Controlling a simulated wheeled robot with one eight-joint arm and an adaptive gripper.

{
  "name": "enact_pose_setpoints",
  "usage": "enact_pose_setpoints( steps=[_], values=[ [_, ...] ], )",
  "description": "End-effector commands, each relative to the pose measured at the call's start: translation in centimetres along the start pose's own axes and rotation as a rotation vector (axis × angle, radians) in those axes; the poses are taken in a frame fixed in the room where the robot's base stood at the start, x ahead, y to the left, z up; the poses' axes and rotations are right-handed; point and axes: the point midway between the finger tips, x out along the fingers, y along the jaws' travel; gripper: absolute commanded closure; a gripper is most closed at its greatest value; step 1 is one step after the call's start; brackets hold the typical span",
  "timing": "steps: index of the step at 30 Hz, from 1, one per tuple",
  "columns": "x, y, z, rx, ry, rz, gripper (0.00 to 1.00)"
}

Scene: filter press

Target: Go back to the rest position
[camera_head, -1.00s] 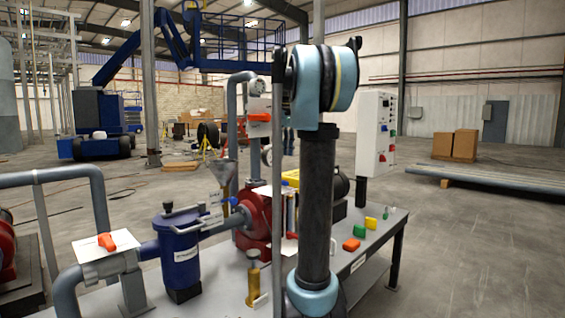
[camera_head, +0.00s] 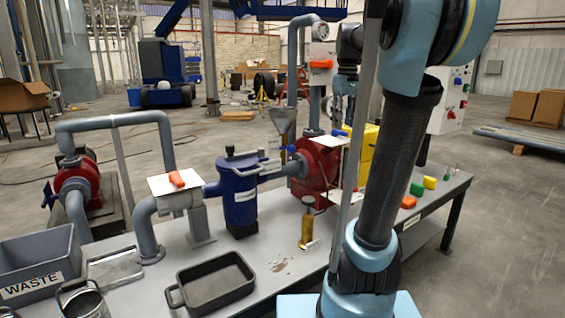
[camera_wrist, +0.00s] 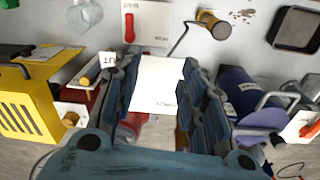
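My gripper (camera_wrist: 161,60) shows in the wrist view with its two blue-grey fingers well apart and nothing held between them. A white sign plate (camera_wrist: 160,85) lies beyond the gap. In the head view my arm rises at the right, with its wrist folded behind it above the bench; the gripper there is partly hidden by the arm. The bench (camera_head: 285,250) carries a blue strainer housing (camera_head: 240,195), which also shows in the wrist view (camera_wrist: 236,92), and a red pump (camera_head: 318,165).
A black tray (camera_head: 215,283), a grey WASTE bin (camera_head: 38,262) and a metal pot (camera_head: 83,300) sit at the bench's near left. A brass-coloured cylinder (camera_head: 307,232) stands near my arm. Coloured blocks (camera_head: 417,188) lie at the right. Open floor (camera_head: 510,220) lies right of the bench.

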Motion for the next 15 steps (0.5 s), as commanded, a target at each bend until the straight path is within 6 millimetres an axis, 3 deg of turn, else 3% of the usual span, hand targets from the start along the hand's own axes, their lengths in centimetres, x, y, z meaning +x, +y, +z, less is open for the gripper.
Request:
enact_pose_setpoints(
  steps=[15],
  values=[
    [11.7,-7.6,11.0,0.199,0.064,0.025,0.62]
  ],
)
